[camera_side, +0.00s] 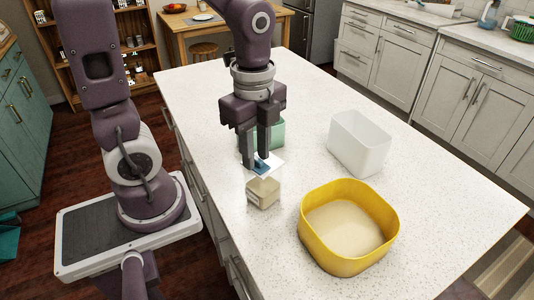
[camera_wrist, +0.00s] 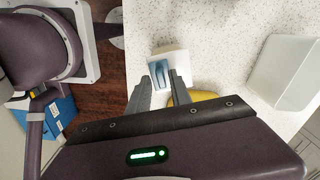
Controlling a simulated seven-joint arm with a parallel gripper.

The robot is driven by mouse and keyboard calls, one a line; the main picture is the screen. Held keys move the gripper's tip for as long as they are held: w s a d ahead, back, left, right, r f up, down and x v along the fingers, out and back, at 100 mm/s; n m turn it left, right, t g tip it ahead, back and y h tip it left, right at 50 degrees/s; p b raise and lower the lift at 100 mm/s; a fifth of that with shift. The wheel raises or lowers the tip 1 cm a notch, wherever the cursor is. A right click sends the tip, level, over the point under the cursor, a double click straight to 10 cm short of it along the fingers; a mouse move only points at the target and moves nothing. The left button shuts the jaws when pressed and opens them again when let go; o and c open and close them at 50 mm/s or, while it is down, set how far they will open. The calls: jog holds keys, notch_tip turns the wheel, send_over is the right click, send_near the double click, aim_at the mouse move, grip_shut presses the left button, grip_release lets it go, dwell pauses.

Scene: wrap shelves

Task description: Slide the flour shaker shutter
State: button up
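The flour shaker (camera_side: 263,192) is a small, pale beige block-shaped container standing upright on the counter. A white plate with a blue shutter (camera_side: 262,168) sits on its top. In the wrist view the white top (camera_wrist: 178,62) and the blue shutter (camera_wrist: 162,75) show just beyond my fingertips. My gripper (camera_side: 257,163) points down over the shaker, with a gap between its fingers. In the wrist view my gripper (camera_wrist: 165,76) has a fingertip to either side of the blue shutter. Contact with the shutter cannot be made out.
A yellow tub (camera_side: 318,228) holding a pale, flour-like fill stands close in front and to the right of the shaker. A white open bin (camera_side: 360,143) stands at the right. A green container (camera_side: 277,133) stands behind my gripper. The counter's right front is clear.

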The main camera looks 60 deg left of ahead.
aim_at(256, 159)
jog(key=shift+r, duration=3.55)
jog(key=s+d+r+n+t, duration=0.1)
jog(key=s+n+t, duration=0.4)
jog(key=n, duration=0.9)
jog(key=shift+s+d+r+n+t, duration=0.25)
jog(key=shift+s+r, duration=0.25)
jog(key=shift+r, duration=0.35)
